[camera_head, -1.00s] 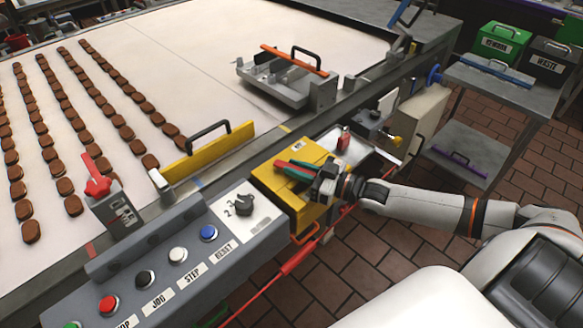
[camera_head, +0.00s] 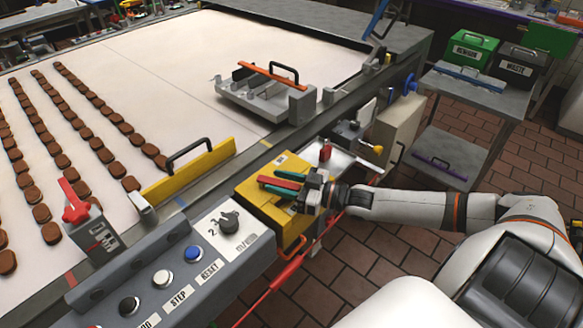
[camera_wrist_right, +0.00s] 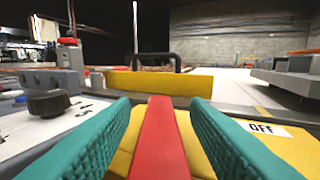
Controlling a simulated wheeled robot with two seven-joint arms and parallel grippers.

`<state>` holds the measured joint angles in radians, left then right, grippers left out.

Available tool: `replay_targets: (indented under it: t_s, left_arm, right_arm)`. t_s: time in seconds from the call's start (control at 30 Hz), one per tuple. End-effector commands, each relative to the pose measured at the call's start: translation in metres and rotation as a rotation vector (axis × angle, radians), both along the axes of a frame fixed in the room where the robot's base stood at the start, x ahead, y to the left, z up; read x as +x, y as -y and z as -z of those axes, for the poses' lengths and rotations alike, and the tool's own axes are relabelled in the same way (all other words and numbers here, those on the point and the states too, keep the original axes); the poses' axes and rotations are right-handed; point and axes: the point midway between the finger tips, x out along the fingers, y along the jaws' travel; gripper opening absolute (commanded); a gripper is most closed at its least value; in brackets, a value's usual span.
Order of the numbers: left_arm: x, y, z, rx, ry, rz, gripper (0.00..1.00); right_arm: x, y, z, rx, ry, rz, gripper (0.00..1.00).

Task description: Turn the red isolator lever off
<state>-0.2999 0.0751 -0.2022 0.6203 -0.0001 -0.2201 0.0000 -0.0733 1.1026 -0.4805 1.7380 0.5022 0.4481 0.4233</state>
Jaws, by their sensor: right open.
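The red isolator lever (camera_head: 282,184) is a flat red bar on top of a yellow box (camera_head: 250,201) beside the belt. My right gripper (camera_head: 272,184) is open, its two teal fingers on either side of the lever. In the right wrist view the red lever (camera_wrist_right: 160,140) runs between the teal fingers (camera_wrist_right: 160,118), with yellow showing through gaps on both sides. A white "OFF" label (camera_wrist_right: 262,129) lies to the right of the right finger. My left gripper is out of view.
A grey control panel (camera_head: 165,259) with buttons and a black rotary knob (camera_head: 229,222) adjoins the box on the left. A yellow guard with a handle (camera_head: 185,176) stands behind, at the belt edge. A red cable (camera_head: 285,271) passes in front.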

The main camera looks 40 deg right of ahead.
Motion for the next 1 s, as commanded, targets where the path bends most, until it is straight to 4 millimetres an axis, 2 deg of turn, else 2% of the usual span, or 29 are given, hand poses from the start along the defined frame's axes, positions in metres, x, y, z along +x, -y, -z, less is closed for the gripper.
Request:
replay_targets:
  t_s: [0.17,0.7,1.0]
  left_arm:
    - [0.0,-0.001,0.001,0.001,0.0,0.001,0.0]
    - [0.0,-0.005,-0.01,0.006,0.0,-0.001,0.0]
    - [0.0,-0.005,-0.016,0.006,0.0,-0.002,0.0]
  right_arm:
    - [-0.012,0.008,0.002,-0.001,-0.004,0.001,0.42]
    - [-0.077,0.052,0.0,-0.002,-0.006,0.001,0.42]
    - [-0.097,0.066,0.0,-0.001,-0.001,0.0,0.42]
